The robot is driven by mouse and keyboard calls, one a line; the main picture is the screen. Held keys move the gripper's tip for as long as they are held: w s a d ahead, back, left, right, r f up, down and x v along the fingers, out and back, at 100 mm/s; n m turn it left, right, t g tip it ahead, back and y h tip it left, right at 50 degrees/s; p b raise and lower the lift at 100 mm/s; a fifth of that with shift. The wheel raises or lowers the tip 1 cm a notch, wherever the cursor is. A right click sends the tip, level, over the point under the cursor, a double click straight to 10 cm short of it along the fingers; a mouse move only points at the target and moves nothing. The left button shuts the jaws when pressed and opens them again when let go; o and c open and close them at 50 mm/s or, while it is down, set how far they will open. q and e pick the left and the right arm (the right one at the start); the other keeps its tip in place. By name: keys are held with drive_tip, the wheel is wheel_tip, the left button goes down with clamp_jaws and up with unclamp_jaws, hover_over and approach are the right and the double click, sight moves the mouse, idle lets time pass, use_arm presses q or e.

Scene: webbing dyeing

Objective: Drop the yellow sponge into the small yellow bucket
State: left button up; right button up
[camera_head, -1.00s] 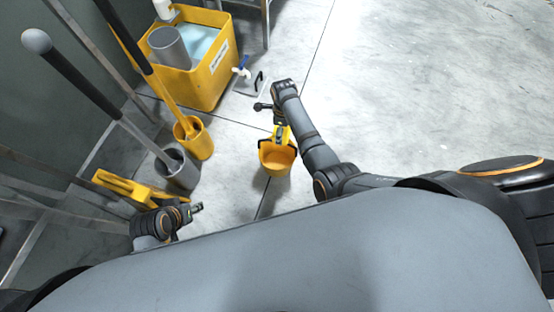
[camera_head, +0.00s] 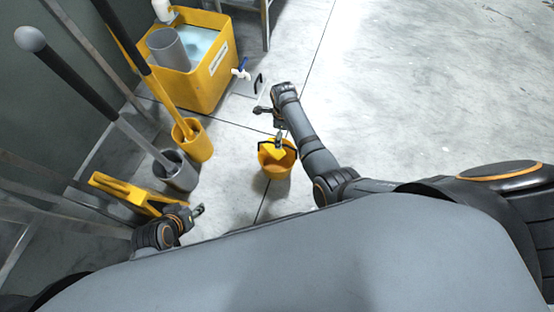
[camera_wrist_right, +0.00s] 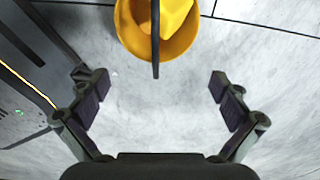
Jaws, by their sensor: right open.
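The small yellow bucket (camera_head: 278,172) stands on the floor in the head view, below my right gripper (camera_head: 281,134). The yellow sponge (camera_head: 272,152) shows inside the bucket's mouth, tilted; whether it rests on the bottom cannot be told. In the right wrist view the bucket (camera_wrist_right: 130,32) is at the top, cut by the frame edge, with the sponge (camera_wrist_right: 178,14) in it and its dark handle in front. My right gripper (camera_wrist_right: 157,88) is open, with nothing between its fingers. My left gripper (camera_head: 198,210) is low at left, by a yellow frame; its jaws are too small to judge.
A large yellow tub (camera_head: 208,83) of pale blue liquid with a tap stands at the back left. A yellow holder (camera_head: 198,146) and a grey holder (camera_head: 181,176) with long-handled tools stand left of the bucket. The floor (camera_head: 430,90) at right is clear.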

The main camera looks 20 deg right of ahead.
wheel_tip(320, 180, up, 7)
idle(0.3)
idle(0.5)
